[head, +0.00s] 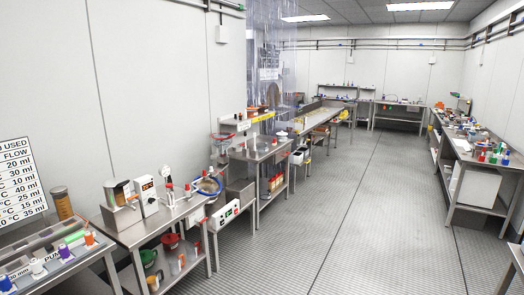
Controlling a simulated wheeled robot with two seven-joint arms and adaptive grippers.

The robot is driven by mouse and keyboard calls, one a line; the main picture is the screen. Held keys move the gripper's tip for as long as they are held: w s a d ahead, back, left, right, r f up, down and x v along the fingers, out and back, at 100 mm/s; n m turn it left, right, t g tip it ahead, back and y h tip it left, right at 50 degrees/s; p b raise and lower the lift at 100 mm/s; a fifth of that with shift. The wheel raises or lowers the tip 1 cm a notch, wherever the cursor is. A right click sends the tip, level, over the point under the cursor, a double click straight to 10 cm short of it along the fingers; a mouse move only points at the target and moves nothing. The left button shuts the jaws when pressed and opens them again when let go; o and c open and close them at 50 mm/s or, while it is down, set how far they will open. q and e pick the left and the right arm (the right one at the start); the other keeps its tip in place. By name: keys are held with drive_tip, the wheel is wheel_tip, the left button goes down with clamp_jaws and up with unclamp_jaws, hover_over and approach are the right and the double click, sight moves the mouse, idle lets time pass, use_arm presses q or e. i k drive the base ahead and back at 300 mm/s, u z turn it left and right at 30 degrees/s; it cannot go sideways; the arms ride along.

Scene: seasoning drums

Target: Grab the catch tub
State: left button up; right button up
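I cannot tell for sure which thing is the catch tub. In the head view, a red tub (170,241) and a green tub (148,258) sit on the lower shelf of a steel bench at the left. A round blue-rimmed bowl (208,186) is at the right end of that bench. A grey steel box (240,191) stands beyond it. All are small in the picture. Neither of my grippers is in view.
Steel benches line the left wall, with a steel table (257,153) further along. A long conveyor-like table (316,116) is at the back. A cluttered bench (476,155) runs along the right. The grated floor (350,200) between them is clear.

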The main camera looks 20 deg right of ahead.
sight(263, 147)
drive_tip(key=z, duration=0.35)
drive_tip(key=i, duration=0.7)
drive_tip(key=z, duration=1.05)
drive_tip(key=i, duration=2)
drive_tip(key=z, duration=0.6)
drive_tip(key=i, duration=2)
drive_tip(key=u, duration=0.4)
drive_tip(key=i, duration=1.6)
drive_tip(key=u, duration=1.65)
drive_tip(key=i, duration=1.1)
drive_tip(key=u, duration=0.85)
